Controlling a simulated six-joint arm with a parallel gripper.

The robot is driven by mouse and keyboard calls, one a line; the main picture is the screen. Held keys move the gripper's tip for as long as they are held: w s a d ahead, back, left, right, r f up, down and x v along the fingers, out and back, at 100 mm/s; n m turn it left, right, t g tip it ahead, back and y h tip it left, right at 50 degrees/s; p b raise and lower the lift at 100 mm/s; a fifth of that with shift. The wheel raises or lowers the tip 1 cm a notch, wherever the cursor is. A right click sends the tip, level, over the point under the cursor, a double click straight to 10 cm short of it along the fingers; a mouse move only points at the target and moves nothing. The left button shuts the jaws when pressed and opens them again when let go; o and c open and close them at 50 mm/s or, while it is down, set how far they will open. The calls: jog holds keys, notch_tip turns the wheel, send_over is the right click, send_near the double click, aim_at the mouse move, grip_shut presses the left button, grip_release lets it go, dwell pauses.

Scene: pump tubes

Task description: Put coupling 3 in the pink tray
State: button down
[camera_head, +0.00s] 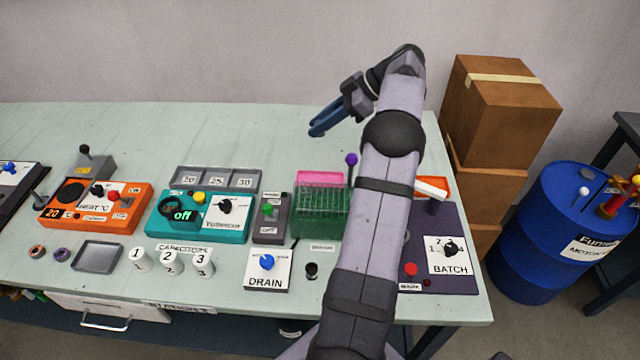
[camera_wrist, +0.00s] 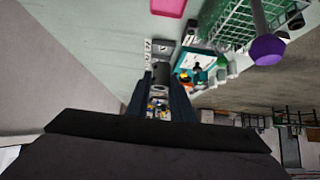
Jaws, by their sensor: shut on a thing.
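My gripper (camera_head: 318,128) is raised above the back of the table, pointing left. In the wrist view my gripper (camera_wrist: 161,92) is shut on a small dark grey cylinder (camera_wrist: 161,73), which looks like a coupling; I see no number on it. The cylinder is hidden in the head view. The pink tray (camera_head: 320,177) lies behind the green wire basket, in front of and below my gripper, apart from it. The pink tray also shows at the top of the wrist view (camera_wrist: 168,6). A white cylinder marked 3 (camera_head: 202,263) stands on the table beside ones marked 1 and 2.
The green wire basket (camera_head: 320,211) hides the pink tray's front. A purple-knobbed lever (camera_head: 351,160) stands close by on the right. A grey tray (camera_head: 216,178) with number labels, a teal unit (camera_head: 199,219) and a BATCH panel (camera_head: 450,262) are nearby. The table's back is clear.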

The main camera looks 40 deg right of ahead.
notch_tip(320, 180, down, 18)
jog(key=shift+p, duration=0.55)
dwell(0.3)
jog(key=shift+f, duration=0.15)
jog(key=c, duration=1.8)
grip_release()
jog(key=shift+c, duration=0.2)
jog(key=b+v, duration=0.1)
jog(key=v, duration=1.1)
jog(key=shift+b, duration=0.4)
